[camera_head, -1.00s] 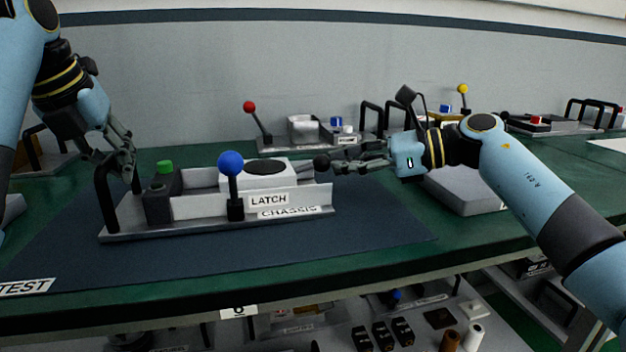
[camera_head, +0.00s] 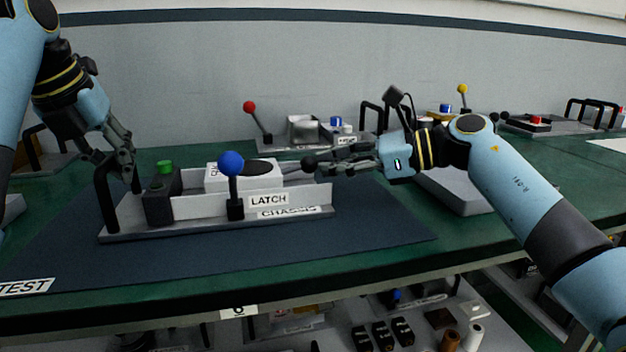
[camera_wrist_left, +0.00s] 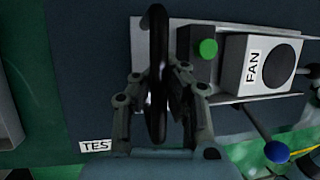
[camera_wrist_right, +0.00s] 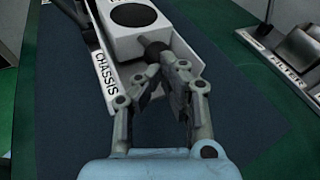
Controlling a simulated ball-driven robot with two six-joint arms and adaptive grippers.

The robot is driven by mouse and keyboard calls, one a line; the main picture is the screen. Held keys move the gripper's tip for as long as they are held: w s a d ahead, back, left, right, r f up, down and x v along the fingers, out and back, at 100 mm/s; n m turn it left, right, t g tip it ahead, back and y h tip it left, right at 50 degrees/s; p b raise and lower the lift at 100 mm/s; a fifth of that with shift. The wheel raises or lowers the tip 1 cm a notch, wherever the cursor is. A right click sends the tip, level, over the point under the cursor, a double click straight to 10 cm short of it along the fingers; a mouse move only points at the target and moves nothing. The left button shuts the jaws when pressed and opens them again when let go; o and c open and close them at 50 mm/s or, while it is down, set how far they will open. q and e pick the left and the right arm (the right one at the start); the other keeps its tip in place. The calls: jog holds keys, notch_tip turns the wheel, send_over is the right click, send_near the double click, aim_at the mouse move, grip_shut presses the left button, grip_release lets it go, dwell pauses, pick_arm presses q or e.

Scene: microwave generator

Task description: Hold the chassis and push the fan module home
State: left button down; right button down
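The chassis (camera_head: 200,229) is a grey tray on the dark mat with a LATCH label, a blue-knobbed lever (camera_head: 231,164) and a block with a green button (camera_head: 165,168). The white fan module (camera_head: 214,178), with a black round top, lies in its channel; a small gap to the block shows. My left gripper (camera_wrist_left: 158,80) has its fingers closed around the black chassis handle (camera_head: 104,190). My right gripper (camera_wrist_right: 158,66) is shut, its tips against the black knob (camera_wrist_right: 152,46) at the module's right end. The lever partly hides the module in the head view.
A red-knobbed lever unit (camera_head: 250,107) and other units with black handles stand along the back. A grey slab (camera_head: 455,190) lies under my right arm. The mat in front of the chassis is clear up to the table's front edge.

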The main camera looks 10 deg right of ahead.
aim_at(314, 168)
pick_arm(q)
jog(key=shift+d, duration=0.1)
pick_arm(e)
jog(key=shift+a, duration=0.55)
jog(key=shift+s+a, duration=0.1)
jog(key=shift+a, duration=0.85)
jog(key=shift+d+r, duration=1.3)
jog(key=shift+r, duration=0.2)
